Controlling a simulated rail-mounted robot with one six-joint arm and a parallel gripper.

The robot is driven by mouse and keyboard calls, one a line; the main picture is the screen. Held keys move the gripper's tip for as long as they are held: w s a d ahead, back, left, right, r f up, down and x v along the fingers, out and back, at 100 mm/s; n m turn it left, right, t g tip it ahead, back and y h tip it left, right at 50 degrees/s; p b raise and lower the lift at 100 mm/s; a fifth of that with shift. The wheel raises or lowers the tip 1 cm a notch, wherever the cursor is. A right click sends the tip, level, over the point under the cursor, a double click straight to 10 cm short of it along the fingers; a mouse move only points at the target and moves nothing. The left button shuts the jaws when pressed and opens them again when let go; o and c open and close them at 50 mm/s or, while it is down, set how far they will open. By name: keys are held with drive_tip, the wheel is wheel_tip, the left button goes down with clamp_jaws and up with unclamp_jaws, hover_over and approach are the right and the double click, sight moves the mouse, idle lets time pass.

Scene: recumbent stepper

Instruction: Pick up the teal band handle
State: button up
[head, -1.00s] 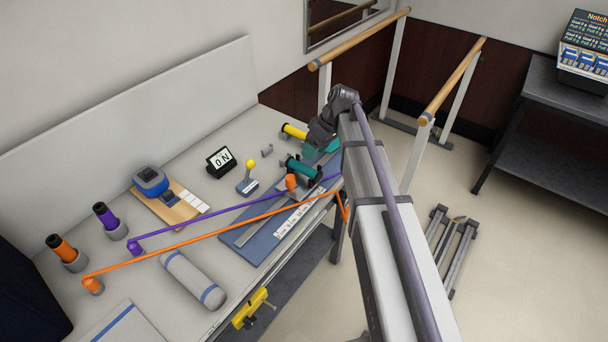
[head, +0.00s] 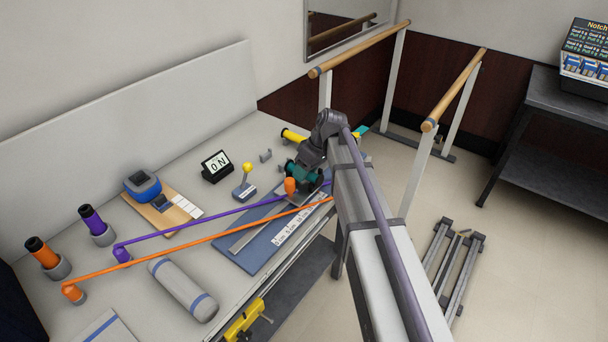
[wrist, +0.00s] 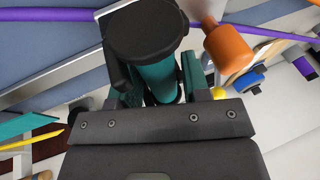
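The teal band handle (head: 304,175), a teal tube with black ends, is at the far right end of the bench, beside an orange knob (head: 290,186). In the wrist view the teal handle (wrist: 160,78) lies between my gripper's fingers, its round black end toward the camera. My gripper (wrist: 155,85) looks open around it, with a narrow dark gap on the right side. In the head view my gripper (head: 308,160) is down at the handle and partly hides it. Contact at the fingertips is hidden.
A yellow-and-black handle (head: 293,136) lies just behind. The orange knob (wrist: 228,48) is close to the right finger. Purple (head: 200,221) and orange (head: 200,241) bands stretch across the bench. A lever with a yellow ball (head: 246,170) stands to the left.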

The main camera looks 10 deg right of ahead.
drive_tip(key=c, duration=0.7)
drive_tip(key=shift+o, duration=0.2)
